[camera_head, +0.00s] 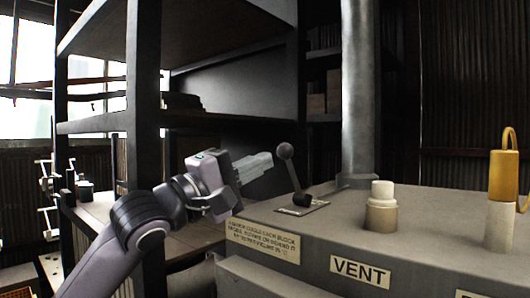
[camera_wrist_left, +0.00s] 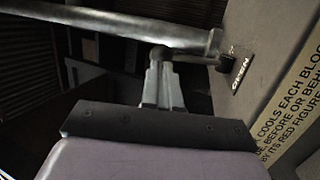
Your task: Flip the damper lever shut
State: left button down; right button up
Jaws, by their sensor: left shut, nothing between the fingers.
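The damper lever (camera_head: 290,172) has a dark round knob and a short rod. It rises from a slotted plate (camera_head: 303,207) on top of the grey vent box, its rod leaning left. My left gripper (camera_head: 268,160) is shut and empty, just left of the knob at nearly its height. In the left wrist view the lever (camera_wrist_left: 190,56) lies just beyond the fingertips (camera_wrist_left: 162,66), and its plate (camera_wrist_left: 241,72) shows the word OPEN. I cannot tell whether the fingers touch the knob. My right gripper is not in view.
The vent box (camera_head: 330,236) carries a VENT label (camera_head: 360,271), a pale knob (camera_head: 381,208) and a yellow-handled fitting (camera_head: 504,175). A vertical pipe (camera_head: 358,90) stands behind the lever. A dark shelf rack (camera_head: 144,80) stands behind my left arm.

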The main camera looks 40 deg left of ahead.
pick_arm(q)
jog(key=shift+x, duration=0.9)
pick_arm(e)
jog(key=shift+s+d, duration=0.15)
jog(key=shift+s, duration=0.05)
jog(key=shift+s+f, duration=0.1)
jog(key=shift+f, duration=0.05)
pick_arm(q)
jog(key=shift+w+p, duration=0.1)
jog(key=shift+p, duration=0.25)
